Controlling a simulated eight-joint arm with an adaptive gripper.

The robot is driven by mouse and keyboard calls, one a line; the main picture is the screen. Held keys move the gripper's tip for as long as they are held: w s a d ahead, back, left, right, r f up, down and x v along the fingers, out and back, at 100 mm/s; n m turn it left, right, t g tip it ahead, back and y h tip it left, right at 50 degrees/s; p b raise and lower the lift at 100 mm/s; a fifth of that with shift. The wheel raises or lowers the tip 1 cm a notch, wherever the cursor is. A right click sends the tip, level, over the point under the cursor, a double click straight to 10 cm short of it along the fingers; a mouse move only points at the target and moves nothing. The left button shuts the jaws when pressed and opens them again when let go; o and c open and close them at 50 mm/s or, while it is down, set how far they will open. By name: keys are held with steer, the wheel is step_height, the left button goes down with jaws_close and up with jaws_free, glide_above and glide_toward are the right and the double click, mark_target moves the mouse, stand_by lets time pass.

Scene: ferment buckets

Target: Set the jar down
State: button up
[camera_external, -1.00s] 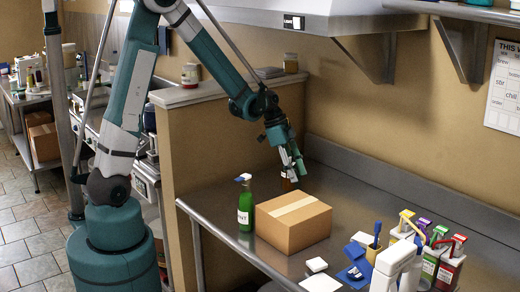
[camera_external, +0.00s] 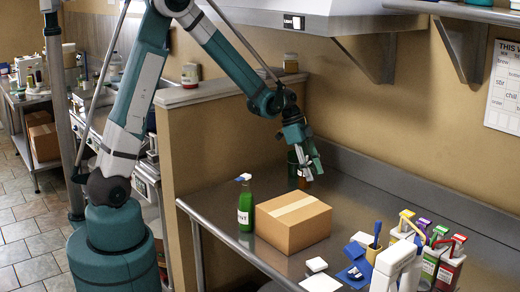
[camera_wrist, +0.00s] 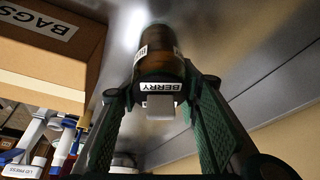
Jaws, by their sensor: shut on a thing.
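The jar (camera_wrist: 162,52) is amber-brown and carries a white label reading BERRY. In the wrist view it sits between the two fingers of my gripper (camera_wrist: 160,95), which is shut on it. In the external view my gripper (camera_external: 307,170) points down behind the cardboard box, and only a little of the brown jar (camera_external: 303,183) shows by the fingers. The jar is low over the steel table (camera_external: 385,205), toward the wall. I cannot tell whether its base touches the table.
The cardboard box (camera_external: 293,222), marked BAGS in the wrist view (camera_wrist: 45,50), stands in front of the jar. Several colored bottles (camera_external: 430,258) stand at the front right. The steel along the back wall is clear.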

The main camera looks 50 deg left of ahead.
steer(key=w+d+m, duration=0.2)
steer(key=w+d, duration=0.5)
steer(key=d, duration=0.2)
steer(key=w+d+m+g, duration=0.1)
steer(key=w+d+m, duration=0.1)
steer(key=w+d, duration=0.5)
steer(key=shift+d+r+m+g+b, duration=0.3)
steer(key=shift+d+r+b, duration=0.1)
steer(key=shift+d, duration=0.9)
steer(key=shift+f, duration=2)
steer(key=shift+f, duration=2)
steer(key=shift+f, duration=0.2)
